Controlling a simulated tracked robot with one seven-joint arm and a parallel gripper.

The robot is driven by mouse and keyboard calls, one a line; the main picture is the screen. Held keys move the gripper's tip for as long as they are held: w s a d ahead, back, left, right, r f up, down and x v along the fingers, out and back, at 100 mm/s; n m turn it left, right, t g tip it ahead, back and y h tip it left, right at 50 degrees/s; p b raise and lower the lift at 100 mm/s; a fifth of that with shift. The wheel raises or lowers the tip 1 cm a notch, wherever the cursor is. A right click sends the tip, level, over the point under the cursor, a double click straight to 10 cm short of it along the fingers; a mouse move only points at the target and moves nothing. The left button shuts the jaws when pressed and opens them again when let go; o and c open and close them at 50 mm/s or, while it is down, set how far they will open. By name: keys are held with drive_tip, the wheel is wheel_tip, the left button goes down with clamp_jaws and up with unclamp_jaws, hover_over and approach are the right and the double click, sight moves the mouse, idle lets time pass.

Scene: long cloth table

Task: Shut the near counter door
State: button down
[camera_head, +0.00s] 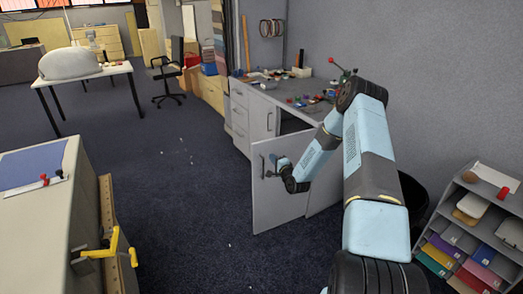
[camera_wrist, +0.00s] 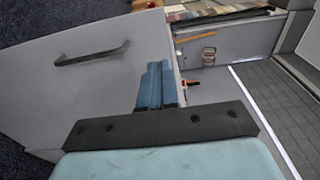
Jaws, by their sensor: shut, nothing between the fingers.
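The near counter door (camera_head: 275,205) is a flat grey panel that stands swung out from the grey counter (camera_head: 262,118), with a dark opening behind it. Its dark bar handle (camera_head: 262,166) is near the panel's left edge. My gripper (camera_head: 276,160) is in front of the upper part of the door, close to the handle. In the wrist view the shut blue fingers (camera_wrist: 158,84) are empty and overlap the door panel (camera_wrist: 50,95) near one edge, right of the handle (camera_wrist: 92,54). I cannot tell whether they touch the door.
Small coloured items lie on the countertop (camera_head: 300,88). A black bin (camera_head: 413,200) and a grey shelf rack (camera_head: 475,235) stand at the right. Another cabinet (camera_head: 35,230) with a yellow clamp (camera_head: 108,248) is at the near left. The carpet (camera_head: 185,195) between is mostly clear.

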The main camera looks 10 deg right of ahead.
sight(261, 145)
drive_tip(key=x, duration=1)
drive_tip(key=shift+w, duration=0.15)
